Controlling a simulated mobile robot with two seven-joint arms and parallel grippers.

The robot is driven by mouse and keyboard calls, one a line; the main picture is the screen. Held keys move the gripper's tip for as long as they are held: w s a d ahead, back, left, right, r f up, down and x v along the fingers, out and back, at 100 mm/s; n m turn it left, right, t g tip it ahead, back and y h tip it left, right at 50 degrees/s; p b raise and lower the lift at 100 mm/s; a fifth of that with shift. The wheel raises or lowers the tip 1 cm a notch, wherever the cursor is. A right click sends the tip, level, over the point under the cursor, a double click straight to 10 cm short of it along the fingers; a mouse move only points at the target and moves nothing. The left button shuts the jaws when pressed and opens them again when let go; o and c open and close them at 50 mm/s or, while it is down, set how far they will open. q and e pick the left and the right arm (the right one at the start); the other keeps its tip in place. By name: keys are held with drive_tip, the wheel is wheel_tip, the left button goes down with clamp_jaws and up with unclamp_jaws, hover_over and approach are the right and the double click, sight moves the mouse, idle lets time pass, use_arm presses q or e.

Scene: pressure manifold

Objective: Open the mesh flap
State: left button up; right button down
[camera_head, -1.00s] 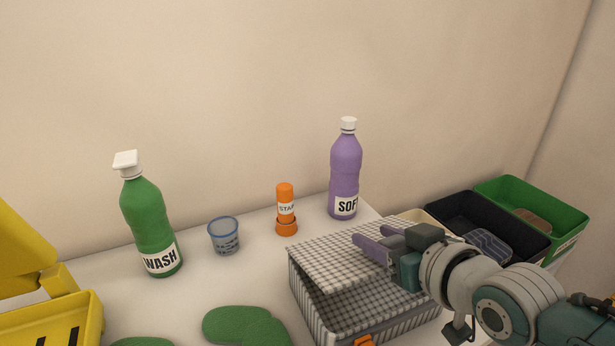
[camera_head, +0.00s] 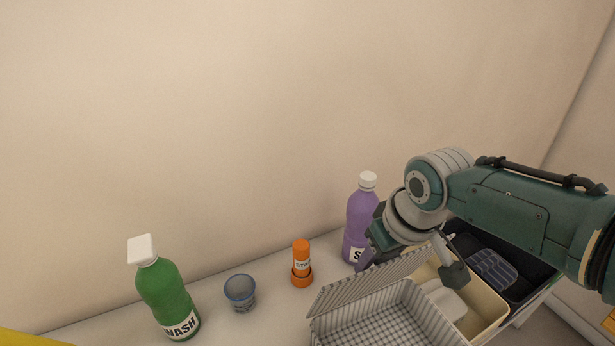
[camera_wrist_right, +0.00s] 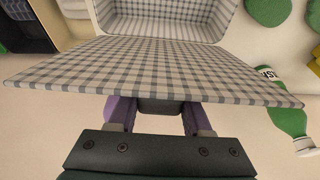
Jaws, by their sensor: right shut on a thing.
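The mesh flap (camera_head: 366,279) is a grey checked lid, raised and tilted up along the back side of the checked basket (camera_head: 386,329). The basket's inside shows open in the head view. My right gripper (camera_head: 366,262) is behind the flap, its fingertips mostly hidden there. In the right wrist view the flap (camera_wrist_right: 160,72) spans the picture in front of the purple fingers (camera_wrist_right: 155,112), with the open basket (camera_wrist_right: 165,27) beyond it. The flap hides the fingertips and what they grip. My left gripper is not in view.
A purple bottle (camera_head: 358,220) stands close behind my right gripper. A cream bin (camera_head: 488,304) and a black bin (camera_head: 515,285) are right of the basket. An orange stick (camera_head: 302,262), a blue cup (camera_head: 240,290) and a green WASH bottle (camera_head: 166,295) stand to the left.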

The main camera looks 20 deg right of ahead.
drive_tip(key=shift+w+g+b, duration=0.3)
drive_tip(key=shift+w+g, duration=0.1)
drive_tip(key=shift+g, duration=0.1)
drive_tip(key=shift+c, duration=1.6)
unclamp_jaws()
drive_tip(key=shift+w, duration=0.1)
drive_tip(key=shift+r, duration=0.15)
